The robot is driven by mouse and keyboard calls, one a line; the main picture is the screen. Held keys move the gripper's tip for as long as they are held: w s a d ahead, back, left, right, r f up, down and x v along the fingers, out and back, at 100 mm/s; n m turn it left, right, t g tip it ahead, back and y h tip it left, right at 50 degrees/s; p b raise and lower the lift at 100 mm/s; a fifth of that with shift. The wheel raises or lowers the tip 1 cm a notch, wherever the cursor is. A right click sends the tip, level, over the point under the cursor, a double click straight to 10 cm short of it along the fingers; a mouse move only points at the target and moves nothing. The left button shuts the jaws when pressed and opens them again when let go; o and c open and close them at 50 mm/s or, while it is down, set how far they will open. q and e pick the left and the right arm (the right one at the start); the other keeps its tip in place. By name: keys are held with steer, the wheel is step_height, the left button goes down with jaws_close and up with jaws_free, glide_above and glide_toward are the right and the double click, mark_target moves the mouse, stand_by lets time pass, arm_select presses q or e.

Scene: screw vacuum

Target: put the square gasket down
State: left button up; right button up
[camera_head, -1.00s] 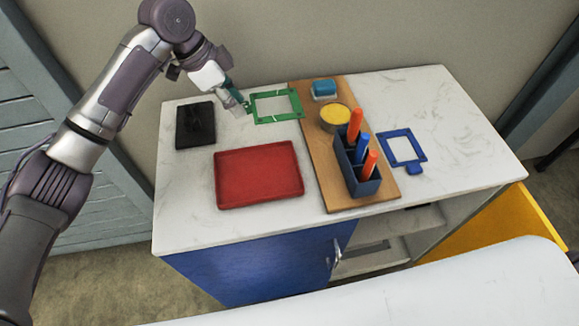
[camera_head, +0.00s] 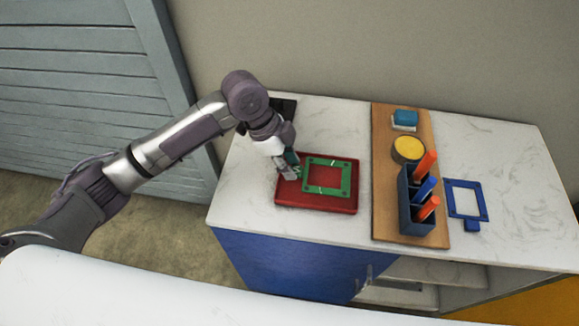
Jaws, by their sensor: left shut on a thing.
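The green square gasket (camera_head: 347,179) is a flat open frame over the red tray (camera_head: 318,207). My left gripper (camera_head: 294,169) is shut on the gasket's left side, above the tray's left part. I cannot tell whether the gasket touches the tray or hangs just above it. A blue square frame with a tab (camera_head: 466,199) lies on the white counter at the right. My right gripper is not in view.
A wooden board (camera_head: 386,180) right of the tray carries a blue block on a white base (camera_head: 405,119), a yellow-topped round tin (camera_head: 407,150) and a dark holder (camera_head: 415,214) with orange and blue sticks. A black object (camera_head: 285,107) is partly hidden behind my arm.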

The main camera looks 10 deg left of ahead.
arm_select(q)
step_height(320, 180, down, 2)
steer(key=shift+f+p, duration=0.25)
steer(key=shift+p, duration=0.05)
steer(key=shift+f, duration=0.2)
steer(key=o, duration=1)
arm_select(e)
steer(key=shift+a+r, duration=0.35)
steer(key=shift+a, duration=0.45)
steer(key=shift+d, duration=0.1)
arm_select(q)
steer(key=shift+r, duration=0.25)
steer(key=b+v, duration=0.1)
steer(key=v, duration=1)
steer(key=shift+a+r, duration=0.2)
steer(key=shift+r, duration=0.05)
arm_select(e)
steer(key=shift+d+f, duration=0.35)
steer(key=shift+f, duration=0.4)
